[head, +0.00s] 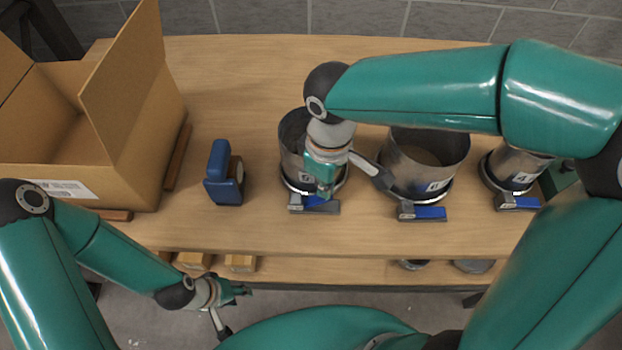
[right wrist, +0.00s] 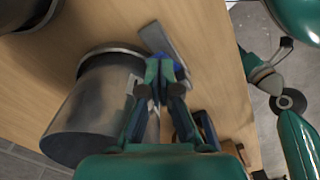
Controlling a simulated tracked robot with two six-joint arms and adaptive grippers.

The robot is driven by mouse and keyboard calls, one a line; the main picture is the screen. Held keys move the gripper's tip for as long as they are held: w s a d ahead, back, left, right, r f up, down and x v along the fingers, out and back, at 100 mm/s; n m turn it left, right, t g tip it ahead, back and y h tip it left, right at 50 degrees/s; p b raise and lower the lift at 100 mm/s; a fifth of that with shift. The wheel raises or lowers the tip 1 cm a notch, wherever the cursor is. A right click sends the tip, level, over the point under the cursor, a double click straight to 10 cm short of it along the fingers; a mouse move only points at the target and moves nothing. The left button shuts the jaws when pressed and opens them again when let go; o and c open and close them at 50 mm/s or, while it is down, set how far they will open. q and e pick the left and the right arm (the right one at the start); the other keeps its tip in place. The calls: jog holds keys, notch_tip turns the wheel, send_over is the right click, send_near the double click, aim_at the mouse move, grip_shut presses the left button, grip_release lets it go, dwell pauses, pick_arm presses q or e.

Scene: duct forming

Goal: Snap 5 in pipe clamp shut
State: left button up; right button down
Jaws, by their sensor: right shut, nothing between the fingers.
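Three grey metal pipes stand on the bench, each with a clamp around its lower part. My right gripper (head: 322,191) is shut and empty at the front of the left pipe (head: 293,128), right above the lever (head: 328,208) of its clamp. Part of that clamp and lever is hidden behind the gripper. In the right wrist view the closed fingertips (right wrist: 165,78) are beside the pipe (right wrist: 95,105), close to the grey and blue lever (right wrist: 165,42); I cannot tell whether they touch. My left gripper (head: 240,291) hangs low in front of the bench, too small to judge.
The middle pipe (head: 425,165) and right pipe (head: 515,165) have clamps with blue levers at the front. A blue tape-like object (head: 224,178) stands left of the pipes. An open cardboard box (head: 130,150) fills the bench's left end. Small boxes (head: 240,262) sit on a lower shelf.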

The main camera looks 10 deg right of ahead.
aim_at(327, 212)
jog(key=shift+f+b, duration=1.1)
jog(key=shift+f, duration=0.4)
jog(key=shift+s+f+b, duration=0.35)
jog(key=shift+f+b, duration=0.35)
jog(key=shift+f, duration=0.1)
jog(key=shift+s+f+b, duration=0.35)
jog(key=shift+f+b, duration=0.3)
jog(key=shift+f, duration=0.15)
jog(key=r+p, duration=0.2)
jog(key=shift+w+r+p, duration=0.35)
jog(key=shift+r, duration=0.05)
jog(key=r+p, duration=0.4)
jog(key=r, duration=0.1)
jog(key=shift+w+r, duration=0.25)
jog(key=shift+w, duration=0.05)
jog(key=shift+r+p, duration=0.1)
jog(key=shift+p, duration=0.2)
